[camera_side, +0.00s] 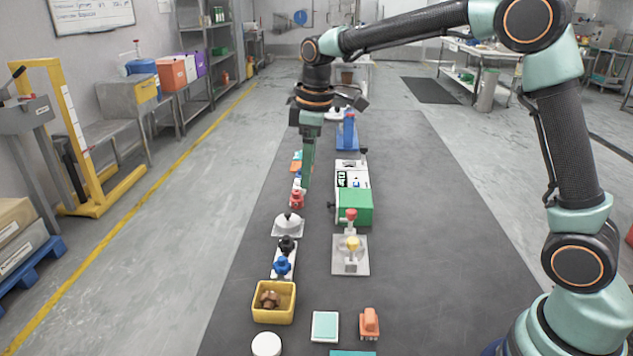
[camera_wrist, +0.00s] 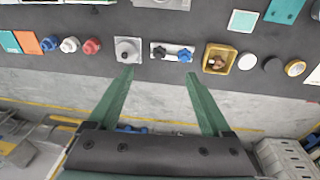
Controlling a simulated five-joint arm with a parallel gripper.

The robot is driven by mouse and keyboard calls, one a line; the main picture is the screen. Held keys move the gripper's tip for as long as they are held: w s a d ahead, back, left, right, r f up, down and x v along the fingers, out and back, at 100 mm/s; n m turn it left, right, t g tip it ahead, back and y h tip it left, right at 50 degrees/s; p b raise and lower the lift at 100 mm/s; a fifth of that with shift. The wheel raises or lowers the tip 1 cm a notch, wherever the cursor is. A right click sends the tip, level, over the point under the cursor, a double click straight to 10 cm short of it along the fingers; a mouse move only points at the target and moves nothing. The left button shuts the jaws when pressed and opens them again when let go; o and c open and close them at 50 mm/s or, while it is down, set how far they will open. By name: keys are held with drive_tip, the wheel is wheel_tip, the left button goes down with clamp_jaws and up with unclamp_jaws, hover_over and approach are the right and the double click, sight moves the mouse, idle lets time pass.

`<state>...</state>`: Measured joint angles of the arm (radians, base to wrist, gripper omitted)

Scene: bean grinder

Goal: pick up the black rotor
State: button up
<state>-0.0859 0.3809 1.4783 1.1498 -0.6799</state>
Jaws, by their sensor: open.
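The black rotor (camera_side: 286,245) stands on a pale plate (camera_side: 275,270) behind the blue rotor (camera_side: 282,266) in the side view. In the wrist view the dark rotor (camera_wrist: 159,52) is the left one of the pair on the plate, with the blue rotor (camera_wrist: 184,55) to its right. My gripper (camera_side: 307,184) points down and hangs above the row, farther back than the rotor in the side view. In the wrist view my gripper (camera_wrist: 159,75) has its two green fingers wide apart, with nothing between them. The rotor shows just beyond the fingertips.
A domed part on a square plate (camera_side: 288,224) stands behind the rotor, and a red knob (camera_side: 296,199) behind that. A yellow bin (camera_side: 274,302) with brown contents is in front. A green box (camera_side: 355,207) stands to the right. The dark table (camera_side: 440,270) is clear further right.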

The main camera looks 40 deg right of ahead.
drive_tip(key=w+a+f+n+g, duration=0.25)
drive_tip(key=w+f, duration=0.25)
drive_tip(key=f, duration=0.4)
hover_over(286, 237)
drive_tip(key=shift+n+t, duration=0.35)
drive_tip(key=shift+t, duration=0.1)
drive_tip(key=f, duration=0.6)
drive_tip(key=shift+s+d, duration=0.2)
drive_tip(key=shift+w+a+f, duration=0.1)
drive_tip(key=shift+f, duration=1.25)
drive_tip(key=shift+w+a+f, duration=0.1)
drive_tip(key=shift+f, duration=1.2)
clamp_jaws()
